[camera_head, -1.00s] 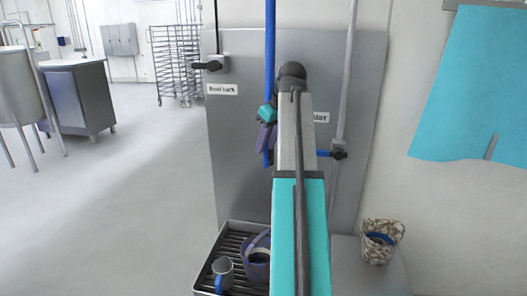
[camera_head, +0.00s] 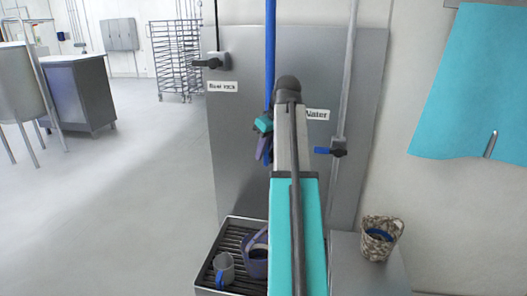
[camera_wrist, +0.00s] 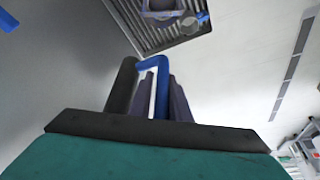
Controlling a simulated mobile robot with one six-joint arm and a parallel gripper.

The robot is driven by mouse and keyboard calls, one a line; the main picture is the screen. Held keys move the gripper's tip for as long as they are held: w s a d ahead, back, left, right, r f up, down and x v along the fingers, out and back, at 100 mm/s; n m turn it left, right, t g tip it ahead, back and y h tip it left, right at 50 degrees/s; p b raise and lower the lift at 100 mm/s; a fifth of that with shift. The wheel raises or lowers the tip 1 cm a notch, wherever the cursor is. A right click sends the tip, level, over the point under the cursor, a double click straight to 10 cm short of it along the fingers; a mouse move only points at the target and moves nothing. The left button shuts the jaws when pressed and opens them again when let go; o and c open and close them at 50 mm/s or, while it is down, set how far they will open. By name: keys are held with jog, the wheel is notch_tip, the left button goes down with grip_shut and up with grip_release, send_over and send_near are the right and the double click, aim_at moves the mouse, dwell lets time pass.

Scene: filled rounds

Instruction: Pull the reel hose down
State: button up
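The blue reel hose (camera_head: 270,60) hangs straight down from above in front of a grey metal panel. My gripper (camera_head: 264,148), with teal and purple parts, is at the hose's lower end in the head view, partly behind my arm. In the wrist view, a blue bar (camera_wrist: 162,92) bends over to a black cylinder (camera_wrist: 121,88), forming a loop. The two dark purple fingers of my gripper (camera_wrist: 160,84) stand on either side of the blue bar. A light gap shows between the left finger and the bar, so the fingers look open around it.
A valve with a blue lever (camera_head: 323,150) is right of my arm, near the Water label (camera_head: 317,114). A patterned basket (camera_head: 380,240) stands at right.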

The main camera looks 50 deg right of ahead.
grip_shut()
jog(key=shift+a+f, duration=0.1)
notch_tip(320, 180, down, 22)
jog(key=b, duration=0.7)
jog(key=shift+f, duration=0.2)
jog(key=o, duration=0.7)
grip_release()
jog(key=shift+w+a, duration=0.1)
jog(key=shift+w, duration=0.1)
jog(key=shift+s, duration=0.1)
